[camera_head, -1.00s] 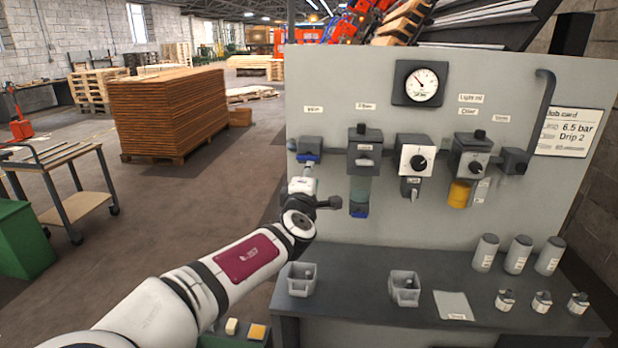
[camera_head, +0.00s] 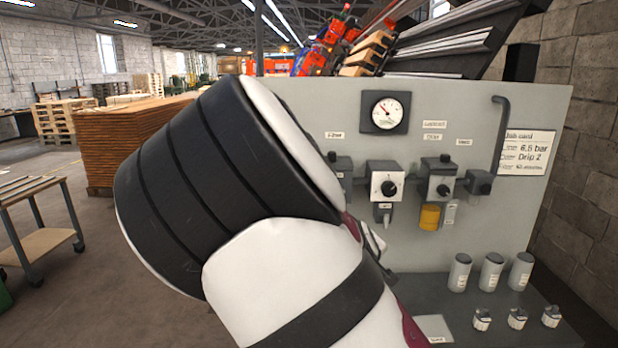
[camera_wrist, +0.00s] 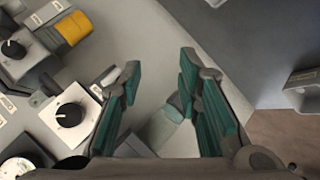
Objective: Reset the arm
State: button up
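My arm fills the middle and lower part of the head view, folded up close to the camera. My gripper is hidden behind it there. In the wrist view my gripper (camera_wrist: 158,85) shows its two teal-padded fingers spread apart with nothing held between them. The grey panel (camera_head: 345,110) stands beyond the arm. In the wrist view the panel's white box with a black knob (camera_wrist: 68,115) lies left of the fingers, and the yellow-bowled unit (camera_wrist: 73,28) is at the upper left. The panel's left units are hidden by my arm in the head view.
The dark bench (camera_head: 545,290) below the panel holds several grey canisters (camera_head: 491,272) and small labelled containers (camera_head: 517,318). A gauge (camera_head: 385,111) and a job card (camera_head: 524,152) are on the panel. A cart (camera_head: 45,215) stands left. A grey bin (camera_wrist: 303,88) shows in the wrist view.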

jog(key=s+d+r+m+g+y, duration=0.1)
jog(key=s+r, duration=0.4)
jog(key=s, duration=0.7)
jog(key=s+d+r+m+g+y, duration=0.1)
jog(key=s+r, duration=0.5)
jog(key=s, duration=0.6)
jog(key=s+d+r+m+g+y, duration=0.1)
jog(key=s+r+m, duration=0.3)
jog(key=s, duration=0.9)
jog(key=shift+d+r+g+y, duration=0.25)
jog(key=shift+r+g+y, duration=0.05)
jog(key=shift+r+y, duration=0.65)
